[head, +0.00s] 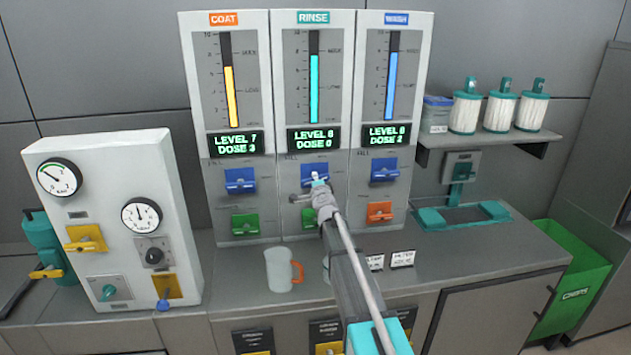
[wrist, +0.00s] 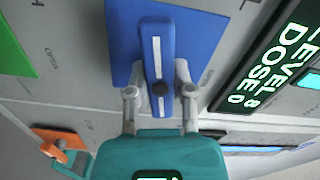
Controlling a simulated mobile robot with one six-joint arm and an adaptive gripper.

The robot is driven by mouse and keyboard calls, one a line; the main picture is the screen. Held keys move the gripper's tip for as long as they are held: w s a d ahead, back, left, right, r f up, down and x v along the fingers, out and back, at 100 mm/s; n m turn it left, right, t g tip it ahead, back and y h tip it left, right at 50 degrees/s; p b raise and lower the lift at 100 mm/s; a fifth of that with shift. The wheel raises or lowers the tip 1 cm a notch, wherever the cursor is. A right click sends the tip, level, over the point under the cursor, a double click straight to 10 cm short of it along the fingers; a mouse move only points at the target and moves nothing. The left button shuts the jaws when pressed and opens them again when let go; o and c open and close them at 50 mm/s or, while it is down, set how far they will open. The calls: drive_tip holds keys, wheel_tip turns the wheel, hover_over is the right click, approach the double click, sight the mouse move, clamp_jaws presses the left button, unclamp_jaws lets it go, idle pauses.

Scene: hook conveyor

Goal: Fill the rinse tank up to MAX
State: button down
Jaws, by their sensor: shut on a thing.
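The rinse tank gauge (head: 314,88) in the head view has a turquoise column whose top is about level with the upper side mark. Its display (head: 313,138) reads LEVEL 8, DOSE 0. My gripper (head: 318,188) is at the blue fill valve (head: 292,173) below that display and partly hides it. In the wrist view, my gripper (wrist: 160,92) has a finger on each side of the blue valve handle (wrist: 158,60) and is shut on it. The handle's exact turn is hard to tell. The green valve (head: 310,217) beneath is partly behind my arm.
The COAT gauge (head: 229,95) and WASH gauge (head: 391,85) flank the rinse one, each with its own valves. A clear jug (head: 279,270) with an orange handle stands on the counter, left of my arm. A gauge box (head: 112,222) stands at left, a green bin (head: 572,280) at right.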

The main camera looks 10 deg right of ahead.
drive_tip(key=shift+n, duration=1.4)
drive_tip(key=shift+c, duration=2.4)
unclamp_jaws()
drive_tip(key=shift+s, duration=0.1)
drive_tip(key=s, duration=1.1)
drive_tip(key=shift+s, duration=0.4)
